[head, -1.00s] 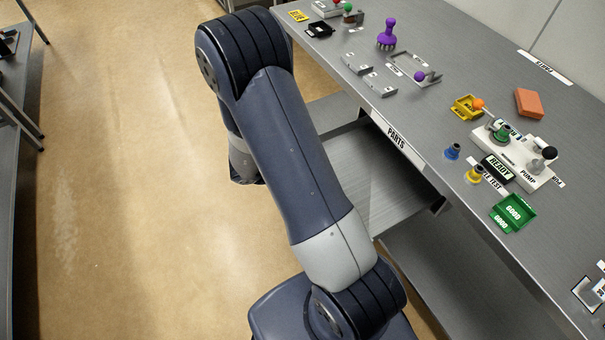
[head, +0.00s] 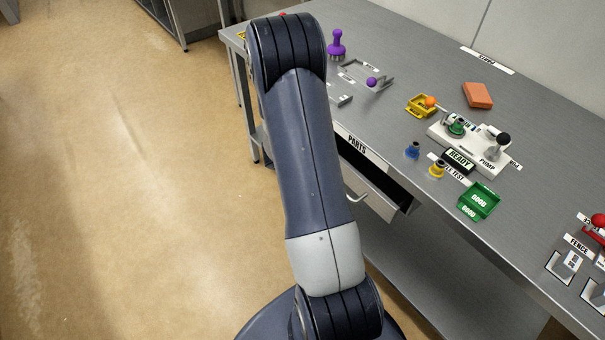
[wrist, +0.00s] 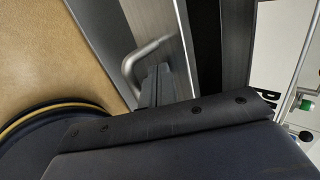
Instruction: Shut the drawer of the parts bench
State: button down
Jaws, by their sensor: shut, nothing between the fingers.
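The drawer (head: 372,202) of the parts bench is partly open under the PARTS label (head: 357,144), with a dark gap between its front and the bench edge. Its curved metal handle (head: 357,197) shows just right of my arm. In the wrist view the drawer front (wrist: 153,18) and handle (wrist: 143,58) are close ahead, with the dark gap to their right. My gripper (wrist: 160,84) is shut and empty, its fingertips at the drawer front beside the handle. I cannot tell whether they touch. In the head view my arm hides the gripper and part of the drawer.
The bench top (head: 420,60) holds a white pump unit (head: 480,150), a green GOOD tray (head: 479,201), a yellow tray (head: 420,106) and an orange block (head: 478,95). A lower shelf (head: 420,265) lies beneath. Open floor (head: 120,180) is to the left.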

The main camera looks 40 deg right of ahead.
jog(key=d, duration=0.5)
jog(key=shift+w+r, duration=0.1)
jog(key=shift+r, duration=0.15)
